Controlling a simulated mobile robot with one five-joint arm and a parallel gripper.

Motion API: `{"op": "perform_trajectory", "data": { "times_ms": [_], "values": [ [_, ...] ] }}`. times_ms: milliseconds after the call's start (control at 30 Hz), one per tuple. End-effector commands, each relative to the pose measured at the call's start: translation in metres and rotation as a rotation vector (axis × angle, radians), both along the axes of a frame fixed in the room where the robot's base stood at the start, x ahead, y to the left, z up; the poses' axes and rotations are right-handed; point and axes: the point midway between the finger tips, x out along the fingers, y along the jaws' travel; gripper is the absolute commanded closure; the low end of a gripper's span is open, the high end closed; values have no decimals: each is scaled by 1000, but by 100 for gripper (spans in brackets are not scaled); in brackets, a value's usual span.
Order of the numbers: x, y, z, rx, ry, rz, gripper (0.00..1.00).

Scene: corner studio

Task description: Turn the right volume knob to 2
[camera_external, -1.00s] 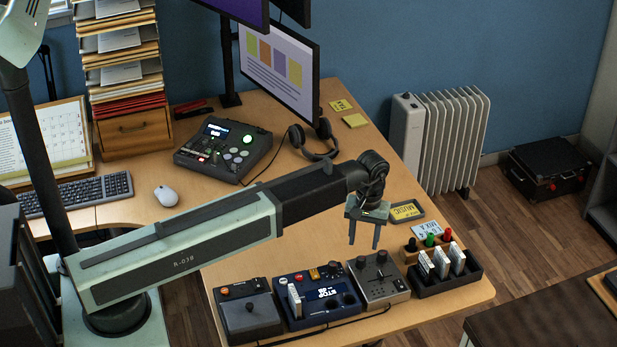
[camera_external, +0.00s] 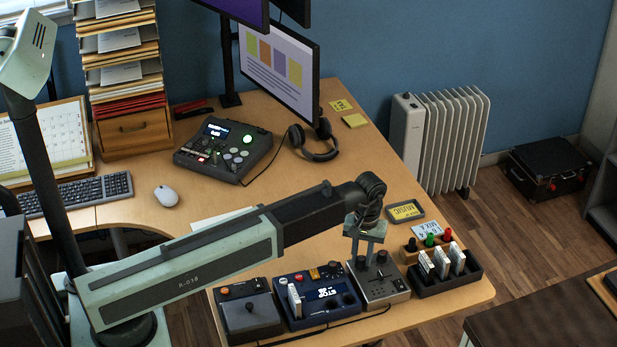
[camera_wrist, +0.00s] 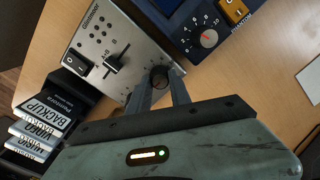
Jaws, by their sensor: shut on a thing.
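The grey mixer (camera_external: 385,292) lies on the desk's near part, with two dark knobs at its far end. My gripper (camera_external: 362,263) points down at the knob on its blue-box side, left in the outside view. In the wrist view, my gripper (camera_wrist: 165,82) has its fingers on both sides of this right volume knob (camera_wrist: 159,76), as the mixer's own label reads. The mixer (camera_wrist: 108,45) also shows a black slider and a switch there. The other knob (camera_external: 382,257) stands apart to the right in the outside view. The knob's pointer and scale are not readable.
A blue box (camera_external: 312,311) with a numbered dial (camera_wrist: 208,38) stands close beside the mixer. A dark rack (camera_external: 455,281) of white cases stands on its other side. A yellow-labelled item (camera_external: 406,211) lies behind. The desk middle is mostly clear.

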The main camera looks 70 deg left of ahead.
Motion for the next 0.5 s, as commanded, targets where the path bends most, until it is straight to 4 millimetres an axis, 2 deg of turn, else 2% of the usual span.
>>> {"op": "perform_trajectory", "data": {
  "times_ms": [267,500],
  "values": [
    [0,0,0,0,0,-68,100],
    [0,-1,0,0,1,-233,100]
  ]
}}
